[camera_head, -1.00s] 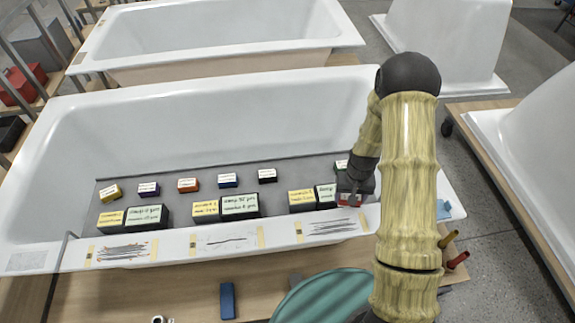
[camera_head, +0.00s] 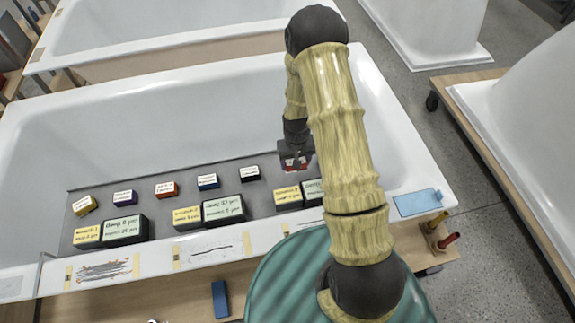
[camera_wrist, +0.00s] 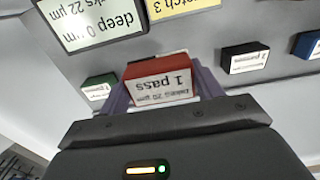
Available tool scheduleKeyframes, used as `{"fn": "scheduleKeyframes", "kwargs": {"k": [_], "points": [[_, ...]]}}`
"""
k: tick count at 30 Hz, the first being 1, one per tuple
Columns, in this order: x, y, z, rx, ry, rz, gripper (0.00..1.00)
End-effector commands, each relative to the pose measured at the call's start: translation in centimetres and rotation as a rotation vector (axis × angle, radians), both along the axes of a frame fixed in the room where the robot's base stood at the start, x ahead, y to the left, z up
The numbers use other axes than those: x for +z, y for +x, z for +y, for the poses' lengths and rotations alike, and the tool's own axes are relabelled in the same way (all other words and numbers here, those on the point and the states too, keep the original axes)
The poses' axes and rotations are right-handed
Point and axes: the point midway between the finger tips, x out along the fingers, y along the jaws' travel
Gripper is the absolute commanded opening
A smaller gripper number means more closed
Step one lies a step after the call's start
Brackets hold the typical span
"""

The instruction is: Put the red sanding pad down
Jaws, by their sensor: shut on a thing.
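The red sanding pad (camera_wrist: 160,80) is a small red block with a white label reading "1 pass", upside down in the wrist view. My gripper (camera_wrist: 163,92) is shut on it, with fingers on either side. In the head view my gripper (camera_head: 295,152) is over the grey board (camera_head: 160,213) inside the white tub, and the pad (camera_head: 293,163) shows as a bit of red and white at its tip. The pad appears held above the board; I cannot tell its exact height. My arm hides part of the board's right end.
Small blocks stand in a back row: yellow (camera_head: 84,206), purple (camera_head: 125,198), orange-red (camera_head: 166,190), blue (camera_head: 208,181), black (camera_head: 250,173). A small green block (camera_wrist: 98,88) is beside the pad. Larger yellow and green label blocks (camera_head: 224,209) stand in front. A light blue cloth (camera_head: 418,202) lies on the rim.

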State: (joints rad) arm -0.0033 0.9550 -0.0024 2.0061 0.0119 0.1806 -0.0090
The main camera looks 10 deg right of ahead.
Motion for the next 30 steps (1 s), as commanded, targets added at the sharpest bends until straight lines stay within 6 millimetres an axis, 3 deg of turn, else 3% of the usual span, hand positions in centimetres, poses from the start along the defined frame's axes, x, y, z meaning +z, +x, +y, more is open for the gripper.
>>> {"fn": "scheduleKeyframes", "kwargs": {"k": [8, 17, 24, 30], "points": [[-0.3, 0.3, 0.7, 0.026, 0.003, -0.001, 0.44], [-1.3, 3.0, 0.4, 0.162, 0.021, -0.006, 0.44], [-0.7, 5.1, 0.0, 0.317, 0.012, -0.006, 0.44], [0.3, 5.8, -0.1, 0.386, 0.001, -0.002, 0.44]]}}
